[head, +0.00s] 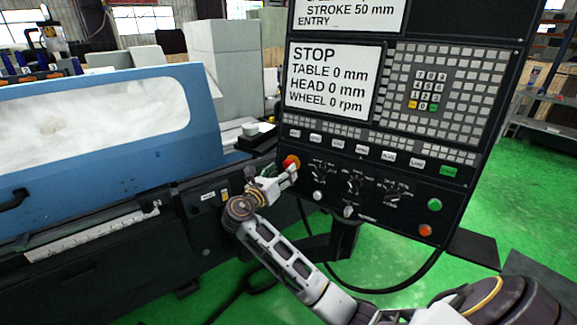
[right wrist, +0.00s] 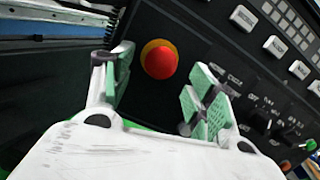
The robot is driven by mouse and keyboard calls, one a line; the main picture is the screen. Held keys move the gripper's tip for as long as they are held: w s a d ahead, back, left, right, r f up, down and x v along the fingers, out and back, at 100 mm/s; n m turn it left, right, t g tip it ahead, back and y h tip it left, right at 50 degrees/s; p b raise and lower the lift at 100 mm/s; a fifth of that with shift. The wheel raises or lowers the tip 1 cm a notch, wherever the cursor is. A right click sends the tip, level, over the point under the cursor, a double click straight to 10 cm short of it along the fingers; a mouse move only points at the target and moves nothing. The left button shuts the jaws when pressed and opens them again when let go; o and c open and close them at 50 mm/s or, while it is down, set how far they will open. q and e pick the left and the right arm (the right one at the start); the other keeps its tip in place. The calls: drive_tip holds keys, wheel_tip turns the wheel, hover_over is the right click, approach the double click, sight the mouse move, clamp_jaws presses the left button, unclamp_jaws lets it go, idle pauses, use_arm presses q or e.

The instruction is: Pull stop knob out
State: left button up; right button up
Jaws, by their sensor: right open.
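The stop knob (head: 291,162) is a red mushroom button on a yellow ring at the lower left of the black control panel (head: 270,110). In the right wrist view the stop knob (right wrist: 160,61) lies between and a little beyond the fingertips. My right gripper (head: 290,172) is at the panel's lower left corner. In the right wrist view the right gripper (right wrist: 163,92) is open, its green-padded fingers on either side of the knob with gaps to it. No contact with the knob shows. My left gripper is not in view.
The panel's screen (head: 332,82) reads STOP, with keys and selector knobs beside and below it. A green button (head: 435,204) and an orange button (head: 425,230) sit at the lower right. The blue grinder cover (head: 100,170) stands left. Green floor is open at right.

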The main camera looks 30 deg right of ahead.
drive_tip(key=shift+x, duration=2.45)
drive_tip(key=shift+c, duration=0.3)
clamp_jaws()
